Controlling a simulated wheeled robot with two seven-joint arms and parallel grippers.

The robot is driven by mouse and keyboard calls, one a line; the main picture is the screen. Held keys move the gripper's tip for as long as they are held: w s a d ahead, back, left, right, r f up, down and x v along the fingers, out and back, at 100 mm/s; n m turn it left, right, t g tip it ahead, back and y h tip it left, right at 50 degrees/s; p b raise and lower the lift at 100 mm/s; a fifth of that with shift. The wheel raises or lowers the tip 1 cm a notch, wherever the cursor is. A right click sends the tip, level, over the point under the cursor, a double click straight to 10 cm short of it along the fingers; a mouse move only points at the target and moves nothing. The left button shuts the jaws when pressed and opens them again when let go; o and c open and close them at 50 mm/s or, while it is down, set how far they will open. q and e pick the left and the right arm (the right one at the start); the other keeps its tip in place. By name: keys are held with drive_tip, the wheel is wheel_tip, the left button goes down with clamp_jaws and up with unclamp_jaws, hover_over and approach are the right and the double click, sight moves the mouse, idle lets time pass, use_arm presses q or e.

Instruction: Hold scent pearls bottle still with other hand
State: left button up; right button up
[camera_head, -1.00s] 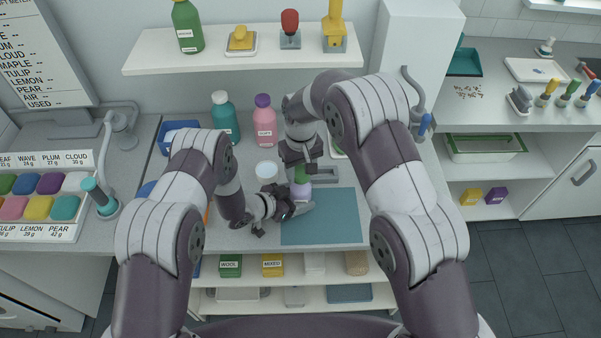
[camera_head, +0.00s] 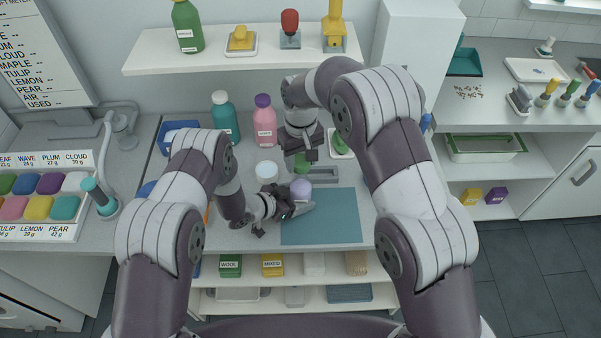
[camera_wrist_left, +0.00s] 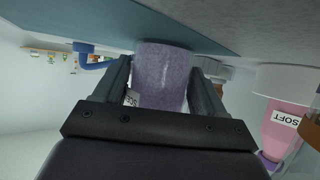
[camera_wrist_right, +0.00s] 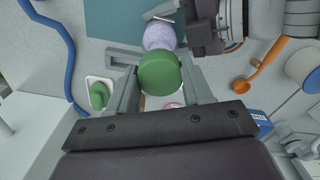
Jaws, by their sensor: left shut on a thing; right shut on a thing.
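The scent pearls bottle (camera_head: 301,187) is lavender and stands upright at the left edge of the blue-grey mat. It also shows in the left wrist view (camera_wrist_left: 163,76), its label mostly hidden. My left gripper (camera_head: 293,206) is shut on its body from the left. The cap also shows in the head view (camera_head: 301,167).
A white jar (camera_head: 266,171) stands left of the bottle, with a pink bottle (camera_head: 265,125) and a teal bottle (camera_head: 224,120) behind. An orange scoop (camera_wrist_right: 253,76) lies nearby. The mat (camera_head: 325,222) is bare in front. A shelf (camera_head: 265,62) hangs over the back.

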use_arm(q)
drive_tip(key=o, duration=1.4)
drive_tip(key=v, duration=1.2)
drive_tip(key=shift+s, duration=0.1)
